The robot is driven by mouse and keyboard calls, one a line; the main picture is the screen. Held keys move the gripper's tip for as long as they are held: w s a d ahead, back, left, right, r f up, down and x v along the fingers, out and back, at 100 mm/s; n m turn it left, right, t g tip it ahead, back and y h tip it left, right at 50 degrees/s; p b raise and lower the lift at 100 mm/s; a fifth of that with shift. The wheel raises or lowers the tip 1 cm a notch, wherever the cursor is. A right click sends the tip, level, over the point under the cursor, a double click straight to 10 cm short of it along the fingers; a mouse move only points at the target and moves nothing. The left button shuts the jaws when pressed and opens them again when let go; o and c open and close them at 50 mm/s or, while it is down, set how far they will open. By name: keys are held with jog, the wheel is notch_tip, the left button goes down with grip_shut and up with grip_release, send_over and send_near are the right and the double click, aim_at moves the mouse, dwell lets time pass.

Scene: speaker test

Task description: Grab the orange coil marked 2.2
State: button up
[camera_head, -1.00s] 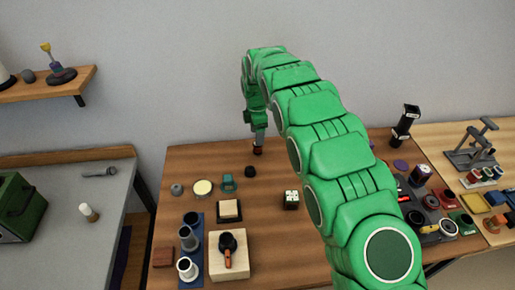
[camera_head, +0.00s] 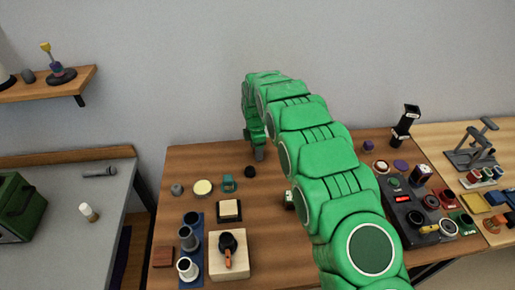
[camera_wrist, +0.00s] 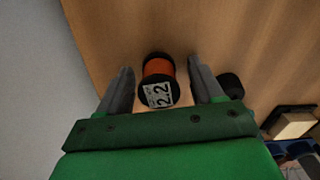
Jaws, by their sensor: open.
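The orange coil (camera_wrist: 158,81) shows in the wrist view as a spool with black ends and orange winding. Its near end bears a white label reading 2.2. It sits on the wooden table (camera_wrist: 240,30) between the two grey fingers of my gripper (camera_wrist: 160,85), with a gap on either side. My gripper is open. In the head view my gripper (camera_head: 259,153) is low over the back of the table, and the coil is hidden there behind my arm and gripper.
A small black knob-like thing (camera_head: 250,171) stands close to my gripper and also shows right of the fingers in the wrist view (camera_wrist: 231,86). A cream disc (camera_head: 203,187) and teal piece (camera_head: 229,183) lie to the left. A grey panel (camera_head: 398,204) stands at right.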

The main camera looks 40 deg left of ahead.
jog(key=c, duration=1.1)
jog(key=shift+o, duration=0.2)
jog(key=shift+r, duration=0.1)
jog(key=shift+r, duration=1.45)
jog(key=shift+s+d+r, duration=0.2)
jog(key=shift+r, duration=0.2)
jog(key=shift+s+d+r, duration=0.15)
jog(key=shift+d+r, duration=0.05)
jog(key=shift+r, duration=0.15)
jog(key=s+d+r, duration=0.8)
jog(key=d, duration=0.1)
jog(key=shift+s+d+r, duration=0.25)
jog(key=shift+s+d, duration=0.05)
jog(key=shift+d, duration=0.05)
